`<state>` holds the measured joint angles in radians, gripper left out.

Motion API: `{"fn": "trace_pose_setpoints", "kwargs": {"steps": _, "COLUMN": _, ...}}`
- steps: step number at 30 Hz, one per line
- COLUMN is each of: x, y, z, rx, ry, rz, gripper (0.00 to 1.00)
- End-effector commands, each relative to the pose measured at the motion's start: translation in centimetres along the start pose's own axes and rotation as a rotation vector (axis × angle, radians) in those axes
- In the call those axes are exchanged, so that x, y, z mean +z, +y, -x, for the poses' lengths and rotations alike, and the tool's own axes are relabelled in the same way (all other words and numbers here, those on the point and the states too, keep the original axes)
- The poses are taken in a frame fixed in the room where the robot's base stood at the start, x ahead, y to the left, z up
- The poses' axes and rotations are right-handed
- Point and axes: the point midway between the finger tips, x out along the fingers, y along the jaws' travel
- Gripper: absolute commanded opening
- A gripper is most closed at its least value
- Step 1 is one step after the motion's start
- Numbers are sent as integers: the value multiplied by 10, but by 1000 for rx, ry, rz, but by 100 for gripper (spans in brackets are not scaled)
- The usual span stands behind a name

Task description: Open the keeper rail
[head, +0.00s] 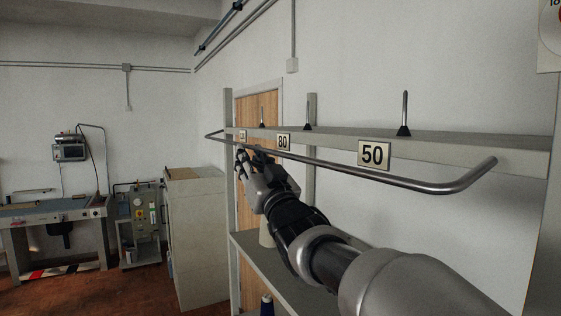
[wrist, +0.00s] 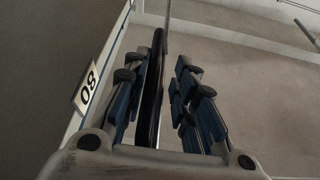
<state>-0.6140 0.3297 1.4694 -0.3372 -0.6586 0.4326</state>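The keeper rail (head: 410,183) is a bent grey metal bar running along the front of the upper shelf (head: 470,150), with its ends turned in toward the shelf side. My gripper (head: 250,160) is at the rail's far left part, near the 80 plate (head: 283,142). In the wrist view the rail (wrist: 154,85) runs as a dark bar between the two open fingers of my gripper (wrist: 160,95). It lies closer to the left finger, and a gap shows to the right finger. Whether it touches the left finger is unclear.
Upright pegs (head: 404,115) stand on the shelf behind number plates, such as the 50 plate (head: 374,155). A lower shelf (head: 275,268) holds a pale cone, partly hidden by my arm. A cabinet (head: 197,235) and a workbench (head: 55,212) stand at left.

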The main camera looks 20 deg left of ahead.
Motion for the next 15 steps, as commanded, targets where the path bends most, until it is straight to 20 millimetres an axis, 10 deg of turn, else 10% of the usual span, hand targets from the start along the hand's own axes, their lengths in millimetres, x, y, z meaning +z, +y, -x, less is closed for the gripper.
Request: {"fn": "trace_pose_setpoints", "kwargs": {"steps": 15, "x": 0, "y": 0, "z": 13, "rx": 0, "ry": -2, "rz": 0, "gripper": 30}}
